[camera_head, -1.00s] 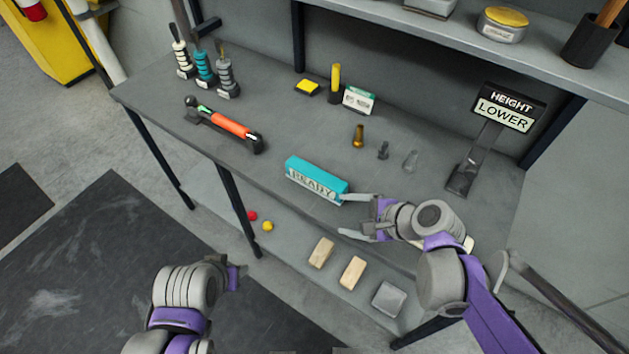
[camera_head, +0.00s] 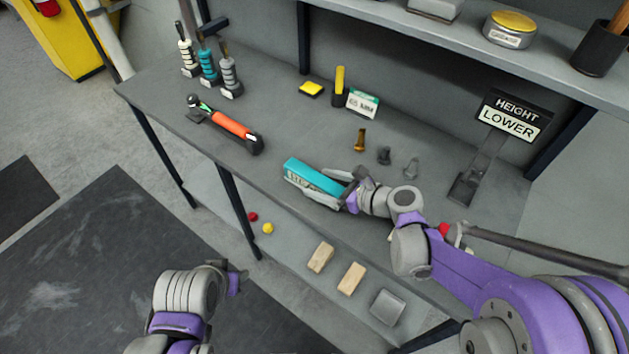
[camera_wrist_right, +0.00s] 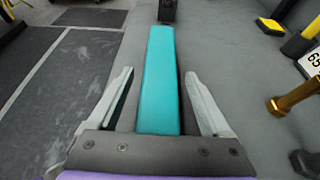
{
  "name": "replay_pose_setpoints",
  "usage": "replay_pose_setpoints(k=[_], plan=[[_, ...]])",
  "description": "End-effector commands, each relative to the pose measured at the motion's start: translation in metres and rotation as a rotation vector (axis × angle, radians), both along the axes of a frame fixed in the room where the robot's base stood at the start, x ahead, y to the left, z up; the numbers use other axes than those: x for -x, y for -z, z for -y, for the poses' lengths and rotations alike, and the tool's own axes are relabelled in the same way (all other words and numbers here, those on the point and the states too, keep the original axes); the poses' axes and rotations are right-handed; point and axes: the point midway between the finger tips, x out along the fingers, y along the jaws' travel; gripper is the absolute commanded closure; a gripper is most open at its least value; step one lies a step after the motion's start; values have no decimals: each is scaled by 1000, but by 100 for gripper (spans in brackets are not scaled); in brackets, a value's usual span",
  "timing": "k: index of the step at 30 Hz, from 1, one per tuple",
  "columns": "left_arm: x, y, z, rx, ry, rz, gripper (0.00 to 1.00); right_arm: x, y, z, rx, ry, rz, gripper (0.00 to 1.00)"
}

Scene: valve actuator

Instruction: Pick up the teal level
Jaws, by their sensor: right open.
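The teal level (camera_head: 310,175) is a long block with a pale lettered front face. It lies on the grey workbench near its front edge, in the middle of the head view. My right gripper (camera_head: 332,184) is open, with its fingers on either side of the level's right end. In the right wrist view the level (camera_wrist_right: 160,80) runs lengthwise between the two open fingers of my right gripper (camera_wrist_right: 158,95), with a gap on each side. My left gripper (camera_head: 240,278) is low and left of the bench, away from the level; its fingers do not show clearly.
An orange-handled tool (camera_head: 230,126) lies left of the level. A brass piece (camera_head: 360,140) and two grey pieces stand behind my right gripper. A HEIGHT LOWER sign (camera_head: 508,117) stands at the right. Wooden blocks (camera_head: 320,257) lie on the lower shelf.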

Motion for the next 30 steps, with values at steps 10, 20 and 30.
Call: replay_pose_setpoints(k=[10, 20, 30], plan=[[0, 0, 0, 0, 0, 0, 50, -6, 5, -9, 1, 0, -1, 18], [0, 0, 0, 0, 0, 0, 50, -6, 5, -9, 2, 1, 0, 73], [0, 0, 0, 0, 0, 0, 50, -6, 5, -9, 1, 1, 1, 100]])
